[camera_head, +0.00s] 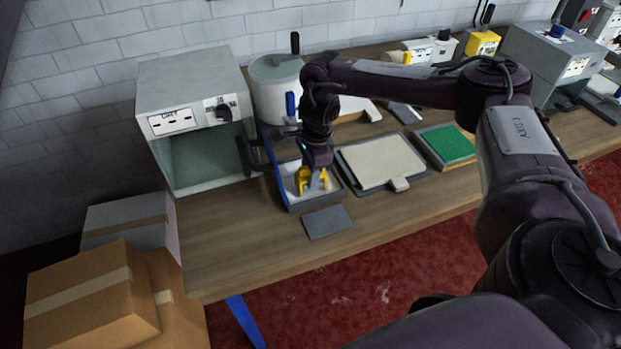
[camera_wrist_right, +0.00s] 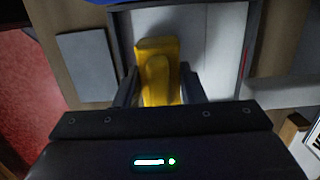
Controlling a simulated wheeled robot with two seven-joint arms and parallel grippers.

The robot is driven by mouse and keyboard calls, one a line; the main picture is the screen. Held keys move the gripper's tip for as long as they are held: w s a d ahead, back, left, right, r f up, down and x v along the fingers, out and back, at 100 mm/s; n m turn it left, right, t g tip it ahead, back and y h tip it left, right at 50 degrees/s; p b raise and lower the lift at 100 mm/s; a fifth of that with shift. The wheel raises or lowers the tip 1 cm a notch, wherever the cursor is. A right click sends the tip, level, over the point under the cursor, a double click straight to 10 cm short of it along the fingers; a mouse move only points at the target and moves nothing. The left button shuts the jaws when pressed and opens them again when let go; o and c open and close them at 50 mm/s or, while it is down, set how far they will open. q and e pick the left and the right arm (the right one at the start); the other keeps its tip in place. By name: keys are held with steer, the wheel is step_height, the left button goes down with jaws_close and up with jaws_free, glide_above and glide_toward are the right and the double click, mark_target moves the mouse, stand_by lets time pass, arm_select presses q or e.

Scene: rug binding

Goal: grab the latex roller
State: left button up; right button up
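In the right wrist view, the yellow handle (camera_wrist_right: 158,72) fills the gap between the two dark fingers of the right gripper (camera_wrist_right: 160,86), which appear to touch both sides. The roller's lower end is hidden. My left gripper does not show.
A grey flat plate (camera_head: 328,221) lies in front of the tray. To the right are a beige board (camera_head: 380,160) and a green pad (camera_head: 446,144). A grey oven box (camera_head: 190,80) stands left, a white pot (camera_head: 276,90) behind. Cardboard boxes (camera_head: 90,295) stand at lower left.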

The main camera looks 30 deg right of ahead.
steer(key=c, duration=0.6)
steer(key=shift+r, duration=0.1)
steer(key=shift+c, duration=0.2)
